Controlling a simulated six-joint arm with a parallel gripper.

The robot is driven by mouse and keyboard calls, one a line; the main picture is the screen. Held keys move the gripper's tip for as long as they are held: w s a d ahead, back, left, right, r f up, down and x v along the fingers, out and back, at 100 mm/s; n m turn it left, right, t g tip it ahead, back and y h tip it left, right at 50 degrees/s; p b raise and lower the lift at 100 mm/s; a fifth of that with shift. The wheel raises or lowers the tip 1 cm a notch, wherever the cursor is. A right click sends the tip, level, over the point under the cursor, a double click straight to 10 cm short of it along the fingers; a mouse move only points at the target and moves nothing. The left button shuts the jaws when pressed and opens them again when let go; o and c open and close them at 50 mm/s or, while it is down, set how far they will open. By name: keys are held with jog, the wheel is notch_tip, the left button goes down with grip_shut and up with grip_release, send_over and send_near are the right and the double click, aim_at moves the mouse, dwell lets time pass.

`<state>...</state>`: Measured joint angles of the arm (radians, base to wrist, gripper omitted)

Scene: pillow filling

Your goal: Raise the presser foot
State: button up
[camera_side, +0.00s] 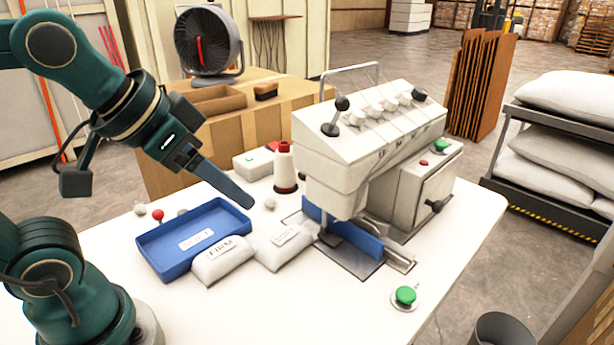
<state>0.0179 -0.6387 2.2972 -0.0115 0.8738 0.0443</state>
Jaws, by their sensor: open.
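The white sewing machine (348,150) stands right of centre on the white table. A lever with black knobs (336,117) is on the left end of its top. Under its head, a dark foot-like part (329,238) sits close to the metal bed plate (345,262); I cannot tell whether it touches. A blue bar (357,243) runs beside it. My gripper (248,203) is open and empty, pointing down and right above the table, left of the machine and apart from it. The gap between its fingers is hard to see from this side.
A blue tray (171,268) lies below my gripper, with small white pillows marked FIRM (222,262) and another (284,247) beside it. A red-and-white thread cone (285,168) stands between gripper and machine. A green button (405,296) sits at the front right.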

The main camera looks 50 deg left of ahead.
jog(key=w+d+r+m+h, duration=0.15)
jog(key=w+d, duration=0.25)
jog(key=w, duration=0.4)
jog(key=w+d+m, duration=0.2)
jog(key=w+d, duration=0.3)
jog(key=w, duration=0.3)
jog(key=d+f+g, duration=0.1)
jog(key=d+f, duration=0.2)
jog(key=f, duration=0.2)
jog(key=w+d+f+m+g, duration=0.1)
jog(key=d+f, duration=0.2)
jog(key=f, duration=0.3)
jog(key=w+d+f+m+g, duration=0.1)
jog(key=d+f, duration=0.1)
jog(key=f, duration=0.4)
jog(key=shift+w+d+h, duration=0.15)
jog(key=shift+d+h, duration=0.1)
jog(key=shift+d, duration=0.15)
jog(key=shift+f, duration=0.55)
